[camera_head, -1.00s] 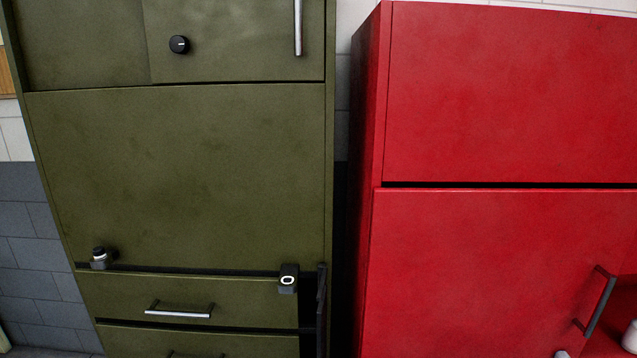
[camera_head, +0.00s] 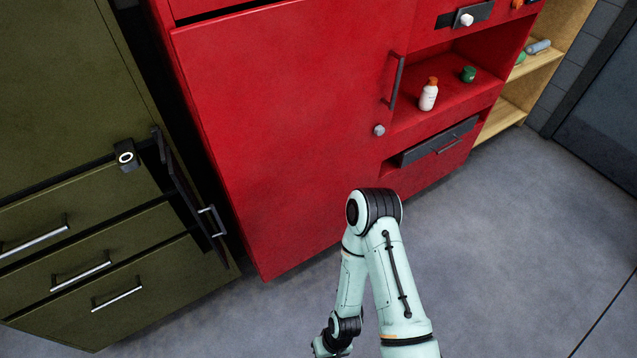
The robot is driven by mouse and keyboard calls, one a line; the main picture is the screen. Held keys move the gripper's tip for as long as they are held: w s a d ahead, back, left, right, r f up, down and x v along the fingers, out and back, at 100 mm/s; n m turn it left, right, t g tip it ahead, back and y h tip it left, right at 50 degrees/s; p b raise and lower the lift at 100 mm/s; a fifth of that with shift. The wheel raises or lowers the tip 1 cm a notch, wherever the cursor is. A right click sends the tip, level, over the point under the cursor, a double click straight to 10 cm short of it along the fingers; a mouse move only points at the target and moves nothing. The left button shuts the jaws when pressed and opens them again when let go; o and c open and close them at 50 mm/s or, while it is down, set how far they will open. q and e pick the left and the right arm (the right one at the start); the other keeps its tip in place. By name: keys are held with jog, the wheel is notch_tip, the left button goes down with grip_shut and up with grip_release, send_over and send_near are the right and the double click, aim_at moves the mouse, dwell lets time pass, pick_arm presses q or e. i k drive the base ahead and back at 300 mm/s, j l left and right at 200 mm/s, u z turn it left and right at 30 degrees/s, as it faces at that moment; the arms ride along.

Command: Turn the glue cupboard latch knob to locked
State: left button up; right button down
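A red cupboard (camera_head: 280,110) with a tall closed door fills the middle. A small round grey knob (camera_head: 379,130) sits at the door's right edge, below a dark bar handle (camera_head: 397,83). A pale knob (camera_head: 466,19) on a dark plate shows higher up at the right. I cannot tell from markings which knob is the glue cupboard latch, or its setting. One of my arms reaches in from the bottom, bent at the elbow, in front of the red cupboard's lower part. Its hand end is cut off by the bottom edge. Neither gripper's fingers show.
An olive cabinet (camera_head: 60,100) with drawers stands at the left; a narrow dark door (camera_head: 185,195) on it stands ajar. A black block with a white ring (camera_head: 126,156) sits above the drawers. An open niche holds a white bottle (camera_head: 428,95) and green jar (camera_head: 468,74). Right floor is clear.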

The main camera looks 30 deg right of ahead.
aim_at(380, 130)
jog(key=z, duration=1.65)
